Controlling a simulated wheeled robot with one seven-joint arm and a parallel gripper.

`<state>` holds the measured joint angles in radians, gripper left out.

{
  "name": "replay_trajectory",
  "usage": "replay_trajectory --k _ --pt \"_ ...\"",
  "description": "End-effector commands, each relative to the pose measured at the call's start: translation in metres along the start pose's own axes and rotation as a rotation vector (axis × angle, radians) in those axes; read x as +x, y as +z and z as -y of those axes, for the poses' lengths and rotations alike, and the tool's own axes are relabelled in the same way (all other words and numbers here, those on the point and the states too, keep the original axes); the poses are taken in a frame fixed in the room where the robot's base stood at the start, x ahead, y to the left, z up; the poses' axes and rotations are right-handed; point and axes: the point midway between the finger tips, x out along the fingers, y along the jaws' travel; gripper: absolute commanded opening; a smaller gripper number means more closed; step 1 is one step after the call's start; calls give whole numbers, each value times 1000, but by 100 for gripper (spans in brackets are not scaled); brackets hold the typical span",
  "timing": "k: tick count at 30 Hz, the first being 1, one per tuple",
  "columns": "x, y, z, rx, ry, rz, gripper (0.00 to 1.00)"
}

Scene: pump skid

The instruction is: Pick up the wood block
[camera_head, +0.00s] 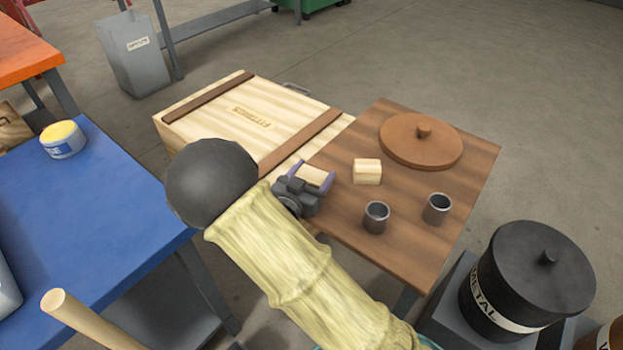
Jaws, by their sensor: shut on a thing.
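My gripper (311,177), with purple fingers, is over the left edge of the brown wooden table (462,173). It is shut on a pale wood block (314,174), which shows between the fingers. I cannot tell whether this block touches the table. A second pale wood block (367,171) sits on the table just right of my gripper, apart from it. My own arm hides part of the table's near left side.
Two grey metal cups (376,217) and a round brown lid (421,140) are on the table. A wooden crate (225,125) adjoins it at the left. A black lidded drum (530,275) stands at the lower right. A blue table (95,220) is at the left.

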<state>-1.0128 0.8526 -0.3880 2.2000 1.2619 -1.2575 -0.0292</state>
Motion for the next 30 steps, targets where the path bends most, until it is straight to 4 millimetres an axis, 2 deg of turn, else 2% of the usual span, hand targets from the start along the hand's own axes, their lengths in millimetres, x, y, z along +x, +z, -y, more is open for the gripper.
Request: replay_trajectory --k 5,8,18,21,30 --pt "0 -5 0 1 0 0 45" --pt "0 -16 0 2 0 0 45" --pt "0 -81 0 4 0 0 45" --pt "0 -94 0 3 -1 1 45" --pt "0 -100 0 -1 -1 1 45"
